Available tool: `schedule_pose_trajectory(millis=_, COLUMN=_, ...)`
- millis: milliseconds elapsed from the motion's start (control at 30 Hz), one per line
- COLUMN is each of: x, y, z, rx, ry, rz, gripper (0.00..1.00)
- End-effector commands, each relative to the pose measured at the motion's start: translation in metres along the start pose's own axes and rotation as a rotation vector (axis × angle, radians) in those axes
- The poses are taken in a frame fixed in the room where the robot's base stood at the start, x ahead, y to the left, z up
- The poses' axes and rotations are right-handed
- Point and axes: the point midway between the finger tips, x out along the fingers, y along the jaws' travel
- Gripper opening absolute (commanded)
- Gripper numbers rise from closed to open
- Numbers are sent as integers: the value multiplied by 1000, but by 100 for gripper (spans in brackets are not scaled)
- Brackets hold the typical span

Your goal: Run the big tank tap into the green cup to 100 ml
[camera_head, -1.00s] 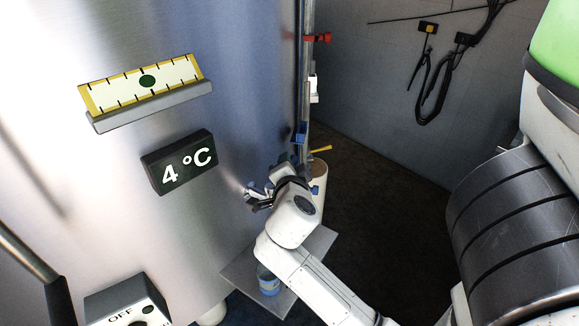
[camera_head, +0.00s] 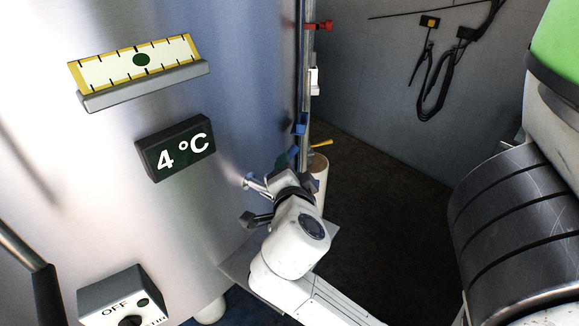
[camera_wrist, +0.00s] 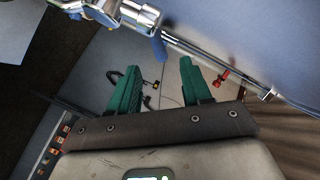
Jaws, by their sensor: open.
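The steel tank tap (camera_head: 256,184) sticks out from the tank wall, just left of my gripper in the head view. In the wrist view, the metal tap body (camera_wrist: 130,12) with a small blue lever (camera_wrist: 160,49) lies at the top, beyond the fingertips. My gripper (camera_wrist: 161,72) is open, with its two green fingers apart and nothing between them. I see a gap between the fingers and the tap, so they appear not to touch. I cannot make out a green cup in the current views; my arm covers much of the area below the tap.
The big steel tank (camera_head: 235,100) fills the left, with a level gauge (camera_head: 110,74), a 4 °C display (camera_head: 160,162) and an OFF switch box (camera_head: 115,290). A grey plate (camera_head: 236,270) lies below the tap, partly behind my arm. Dark floor (camera_head: 385,210) is clear to the right.

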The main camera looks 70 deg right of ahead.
Motion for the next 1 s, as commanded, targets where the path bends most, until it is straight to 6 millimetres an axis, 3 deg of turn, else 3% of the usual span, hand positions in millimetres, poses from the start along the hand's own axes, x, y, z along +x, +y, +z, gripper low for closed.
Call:
schedule_pose_trajectory(millis=100, x=-15, y=1, z=1, rx=0, ry=0, rz=-1, gripper=48)
schedule_pose_trajectory(millis=300, x=-26, y=0, z=0, rx=0, ry=1, rz=1, gripper=48)
schedule_pose_trajectory(millis=1000, x=-26, y=0, z=0, rx=0, ry=0, rz=0, gripper=48)
